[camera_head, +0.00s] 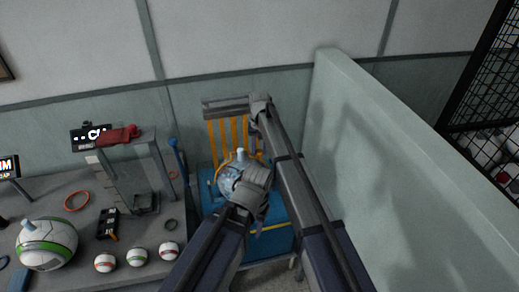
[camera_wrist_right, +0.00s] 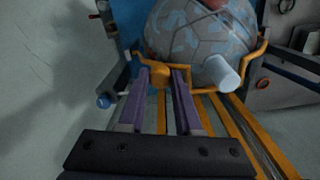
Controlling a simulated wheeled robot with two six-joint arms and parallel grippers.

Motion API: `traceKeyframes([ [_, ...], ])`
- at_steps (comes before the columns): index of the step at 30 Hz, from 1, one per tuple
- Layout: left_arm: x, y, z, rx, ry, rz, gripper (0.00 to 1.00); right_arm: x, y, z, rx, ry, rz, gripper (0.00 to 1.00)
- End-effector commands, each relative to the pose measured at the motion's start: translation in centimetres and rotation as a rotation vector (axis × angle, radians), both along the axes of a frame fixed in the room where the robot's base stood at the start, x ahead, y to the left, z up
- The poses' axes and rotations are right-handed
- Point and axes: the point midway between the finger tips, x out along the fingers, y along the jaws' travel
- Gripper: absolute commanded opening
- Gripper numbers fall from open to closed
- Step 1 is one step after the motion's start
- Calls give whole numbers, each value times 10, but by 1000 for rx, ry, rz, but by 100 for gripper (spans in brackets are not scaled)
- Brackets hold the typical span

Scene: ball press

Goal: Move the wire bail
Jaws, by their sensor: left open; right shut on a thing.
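The wire bail (camera_wrist_right: 160,76) is an orange-yellow wire that passes beside the ball in the right wrist view. My right gripper (camera_wrist_right: 158,78) is shut on its block-like part, between two purple fingers. In the head view its fingertips are mostly hidden behind my arm. The ball (camera_head: 229,177), grey with pale blue patches and a pale stem (camera_head: 240,154), sits in the blue press (camera_head: 213,200). It also shows large in the right wrist view (camera_wrist_right: 190,35). My left gripper (camera_head: 250,183) is open at the ball's front right; its fingertips are partly hidden.
Orange bars (camera_head: 226,132) stand behind the ball. A pale green partition (camera_head: 385,150) rises on the right. The grey table (camera_head: 70,190) on the left holds a big green-striped ball (camera_head: 47,245), several small balls, rings and a grey stand (camera_head: 160,165) with a red cloth (camera_head: 117,135).

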Motion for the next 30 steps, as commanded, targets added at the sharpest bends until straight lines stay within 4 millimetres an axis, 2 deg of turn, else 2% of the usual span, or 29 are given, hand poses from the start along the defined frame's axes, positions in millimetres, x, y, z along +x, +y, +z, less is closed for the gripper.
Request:
traceKeyframes([
  [17, 0, 0, -1, 0, 0, 0, 52, 12, 4, -1, 1, -5, 0, 0],
  [23, 0, 0, -3, 0, 0, -1, 52, 24, 8, -3, 2, -5, 0, 0],
  [30, 0, 0, -10, 0, 0, -2, 52, 48, 16, -10, 2, -5, 0, 0],
])
